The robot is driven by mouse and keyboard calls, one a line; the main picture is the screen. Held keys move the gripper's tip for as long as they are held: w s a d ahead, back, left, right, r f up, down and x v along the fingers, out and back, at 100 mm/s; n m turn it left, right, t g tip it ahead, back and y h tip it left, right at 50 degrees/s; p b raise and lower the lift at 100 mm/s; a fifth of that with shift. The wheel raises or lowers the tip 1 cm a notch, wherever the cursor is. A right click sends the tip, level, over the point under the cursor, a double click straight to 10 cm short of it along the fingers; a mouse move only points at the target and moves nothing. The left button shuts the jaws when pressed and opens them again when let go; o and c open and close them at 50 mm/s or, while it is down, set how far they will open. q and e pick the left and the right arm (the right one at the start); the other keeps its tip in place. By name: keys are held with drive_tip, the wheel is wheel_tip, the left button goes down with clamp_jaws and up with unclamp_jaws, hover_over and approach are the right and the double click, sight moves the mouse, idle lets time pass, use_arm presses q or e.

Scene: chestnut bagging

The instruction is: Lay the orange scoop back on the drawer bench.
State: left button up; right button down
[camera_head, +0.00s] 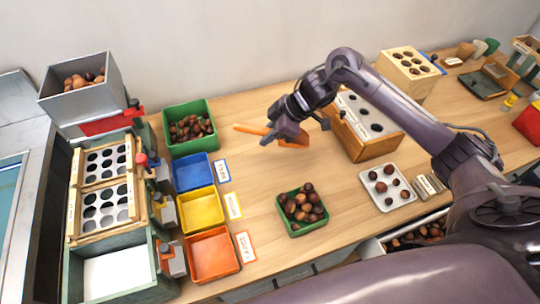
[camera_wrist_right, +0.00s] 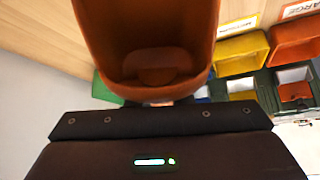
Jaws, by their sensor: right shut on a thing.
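The orange scoop (camera_head: 294,139) is held in my right gripper (camera_head: 284,136) above the wooden drawer bench (camera_head: 262,186). Its orange handle (camera_head: 250,129) sticks out to the left of the gripper, and the bowl is partly hidden behind the jaws. In the right wrist view the scoop's bowl (camera_wrist_right: 150,40) fills the upper middle, close in front of the dark gripper body. The fingertips are hidden there. I cannot tell whether the scoop touches the bench top. My left gripper is not in view.
A green bin of chestnuts (camera_head: 189,127) and blue (camera_head: 192,172), yellow (camera_head: 201,208) and orange (camera_head: 212,255) trays stand left. A small green tray of chestnuts (camera_head: 303,209) and a white tray (camera_head: 388,187) stand in front. A wooden holed box (camera_head: 368,125) is right. Bare wood lies between.

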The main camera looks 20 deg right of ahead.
hover_over(263, 165)
drive_tip(key=d, duration=0.2)
drive_tip(key=f, duration=0.5)
drive_tip(key=shift+a+f, duration=0.2)
drive_tip(key=shift+f, duration=0.05)
wheel_tip(263, 165, down, 4)
drive_tip(key=shift+f, duration=0.25)
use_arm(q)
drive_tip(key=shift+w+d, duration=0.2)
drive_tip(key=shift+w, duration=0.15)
use_arm(e)
drive_tip(key=shift+s, duration=0.1)
drive_tip(key=shift+f+b, duration=0.35)
drive_tip(key=shift+f, duration=0.2)
drive_tip(key=c, duration=1.3)
unclamp_jaws()
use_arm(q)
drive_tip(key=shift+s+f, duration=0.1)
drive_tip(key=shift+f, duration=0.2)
use_arm(e)
drive_tip(key=shift+s+f, duration=0.1)
drive_tip(key=shift+s, duration=0.05)
